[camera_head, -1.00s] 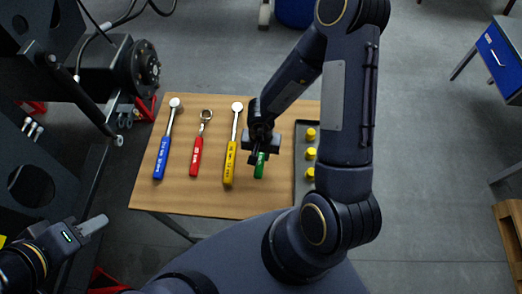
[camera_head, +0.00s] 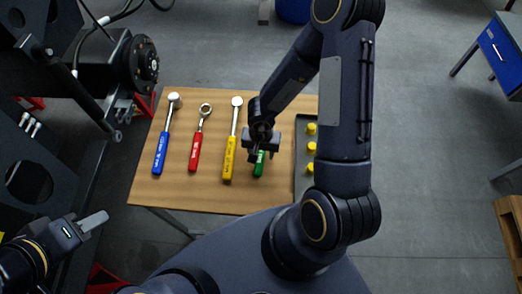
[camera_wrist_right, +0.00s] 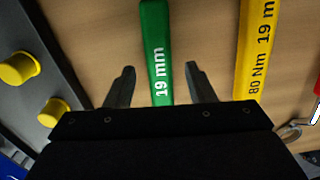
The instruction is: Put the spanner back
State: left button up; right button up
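A green-handled tool marked 19 mm (camera_head: 259,168) lies on the wooden table (camera_head: 212,196); the right arm hides its head in the head view, so I cannot tell its type there. My right gripper (camera_head: 262,150) is over it. In the right wrist view the green handle (camera_wrist_right: 157,50) lies between the two spread fingers of the right gripper (camera_wrist_right: 161,86), with gaps on both sides. A red-handled tool with a ring head (camera_head: 196,150) lies further left. My left gripper (camera_head: 94,221) is off the table's left side; its finger opening is unclear.
A yellow-handled tool (camera_head: 229,158) lies just left of the green one and a blue-handled one (camera_head: 161,152) at the far left. A dark tray with yellow knobs (camera_head: 299,168) is on the right. Dark machinery (camera_head: 100,75) stands left of the table.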

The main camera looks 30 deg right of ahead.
jog(key=shift+r, duration=0.1)
notch_tip(320, 180, up, 6)
jog(key=p, duration=0.3)
jog(key=shift+r, duration=0.8)
jog(key=w+r+t+y, duration=0.2)
jog(key=w+r+t, duration=0.55)
jog(key=r, duration=0.45)
notch_tip(320, 180, up, 9)
jog(key=s+a+n+t+y+b, duration=0.1)
jog(key=a+n+t+y+b, duration=0.1)
jog(key=a+n, duration=0.1)
jog(key=s+d+n+g, duration=0.1)
jog(key=s+g, duration=0.1)
jog(key=s, duration=0.7)
jog(key=s+d+n+g+b, duration=0.1)
jog(key=s+d+g, duration=0.1)
jog(key=s, duration=0.8)
jog(key=shift+d+n, duration=0.15)
jog(key=shift+n, duration=0.15)
